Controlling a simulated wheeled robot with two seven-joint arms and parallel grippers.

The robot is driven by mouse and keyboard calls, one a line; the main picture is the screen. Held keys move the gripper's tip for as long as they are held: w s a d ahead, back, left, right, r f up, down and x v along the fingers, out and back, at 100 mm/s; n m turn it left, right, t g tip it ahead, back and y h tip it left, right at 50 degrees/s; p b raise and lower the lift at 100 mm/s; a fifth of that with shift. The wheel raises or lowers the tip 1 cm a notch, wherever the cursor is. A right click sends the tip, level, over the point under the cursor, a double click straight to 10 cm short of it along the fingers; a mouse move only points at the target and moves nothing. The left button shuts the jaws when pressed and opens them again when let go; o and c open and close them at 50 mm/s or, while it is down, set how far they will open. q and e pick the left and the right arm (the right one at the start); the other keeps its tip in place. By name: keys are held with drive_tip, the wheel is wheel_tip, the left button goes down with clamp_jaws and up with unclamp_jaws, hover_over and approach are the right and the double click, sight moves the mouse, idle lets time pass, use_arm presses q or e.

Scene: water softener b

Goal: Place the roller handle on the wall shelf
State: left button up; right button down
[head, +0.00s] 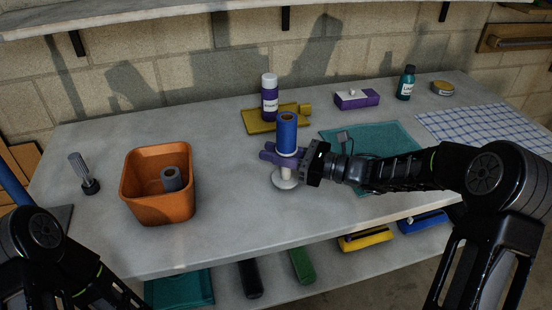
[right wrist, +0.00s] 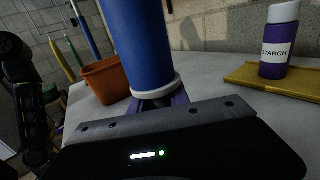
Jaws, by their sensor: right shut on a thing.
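A blue roll (head: 287,133) stands upright on a pale handle (head: 286,174) with a round white foot, which appears to be the roller handle. My right gripper (head: 272,153) has its purple fingers shut around the pale stem just below the roll. In the right wrist view the blue roll (right wrist: 138,45) rises above a white collar, and the foot is hidden. In the head view the foot is at or close to the worktop; I cannot tell whether it touches. The wall shelf (head: 180,14) runs along the top of the head view. My left gripper is out of view.
An orange bin (head: 158,205) holding a grey roll, and a grey ridged tool (head: 84,173), stand left. A starch bottle (head: 269,98) on a mustard board (head: 252,121) stands behind. A teal mat (head: 400,134) lies right. Black brackets (head: 285,19) hang under the shelf.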

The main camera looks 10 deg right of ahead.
wheel_tip(320, 180, up, 8)
drive_tip(key=shift+r+b, duration=0.25)
drive_tip(key=shift+b, duration=0.2)
idle(0.4)
